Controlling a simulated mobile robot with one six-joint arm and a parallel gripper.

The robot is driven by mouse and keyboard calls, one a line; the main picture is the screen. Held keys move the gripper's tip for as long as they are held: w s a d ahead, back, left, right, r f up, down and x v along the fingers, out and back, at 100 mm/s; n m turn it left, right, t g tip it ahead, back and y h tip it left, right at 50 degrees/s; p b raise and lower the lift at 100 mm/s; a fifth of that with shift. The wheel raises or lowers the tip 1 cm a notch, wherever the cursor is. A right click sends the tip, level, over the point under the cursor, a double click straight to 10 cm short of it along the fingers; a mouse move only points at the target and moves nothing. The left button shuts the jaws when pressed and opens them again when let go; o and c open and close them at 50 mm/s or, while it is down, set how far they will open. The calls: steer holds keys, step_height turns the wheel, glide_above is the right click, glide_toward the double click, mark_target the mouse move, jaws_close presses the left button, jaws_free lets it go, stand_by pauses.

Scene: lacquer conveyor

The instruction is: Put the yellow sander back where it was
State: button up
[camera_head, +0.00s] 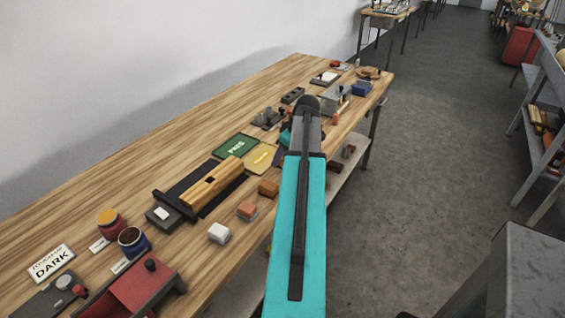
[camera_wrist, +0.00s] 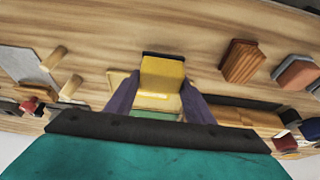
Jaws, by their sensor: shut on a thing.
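The yellow sander (camera_wrist: 162,78) is a small yellow block with a dark edge along its top, seen in the wrist view. My gripper (camera_wrist: 160,88) is shut on it, with one purple-grey finger on each side. A yellow pad (camera_wrist: 155,103) and a green pad show below it in that view; how high the sander is above the table I cannot tell. In the head view the sander and most of my gripper are hidden behind my teal arm, beside the yellow pad (camera_head: 261,158) and green pad (camera_head: 236,147).
A brown block (camera_head: 268,188), an orange-topped block (camera_head: 247,210) and a white block (camera_head: 219,232) stand in a row near the table's front edge. A wooden piece (camera_head: 212,182) sits on a dark fixture. The wooden table (camera_head: 110,185) is clear along the wall.

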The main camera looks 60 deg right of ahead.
mark_target(282, 162)
steer(key=shift+f+p, duration=0.5)
steer(key=shift+f, duration=1.15)
steer(key=shift+f, duration=0.2)
steer(key=o, duration=1.1)
steer(key=shift+r, duration=0.1)
steer(key=shift+r, duration=0.15)
steer(key=b+v, duration=0.2)
steer(key=v, duration=1)
steer(key=shift+b, duration=0.3)
steer(key=shift+s, duration=0.2)
